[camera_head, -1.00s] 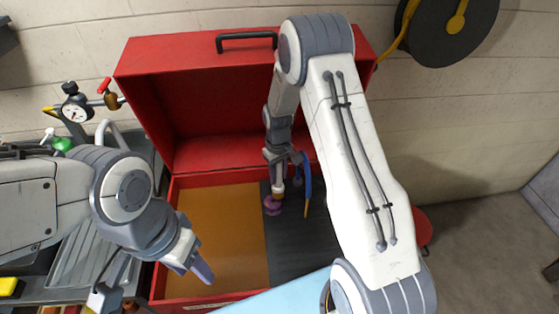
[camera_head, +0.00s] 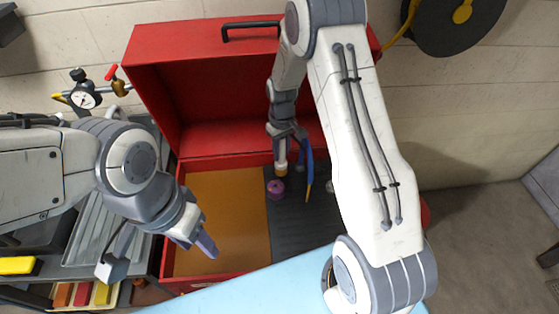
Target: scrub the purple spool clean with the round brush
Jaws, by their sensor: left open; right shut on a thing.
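The purple spool (camera_head: 276,190) stands inside the red toolbox, near the line between the brown and dark floor areas. My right gripper (camera_head: 287,134) is shut on the round brush (camera_head: 282,170), of which a grey part and a pale yellowish lower end show. The brush points down just above or behind the spool; I cannot tell whether they touch. My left gripper (camera_head: 204,240) is open and empty, over the front left part of the toolbox.
The open red toolbox (camera_head: 222,149) has its lid raised. A blue tool with an orange tip (camera_head: 309,170) is right of the spool. A gauge (camera_head: 85,97) and a grey shelf (camera_head: 92,245) are on the left. A pale blue surface (camera_head: 262,287) lies in front.

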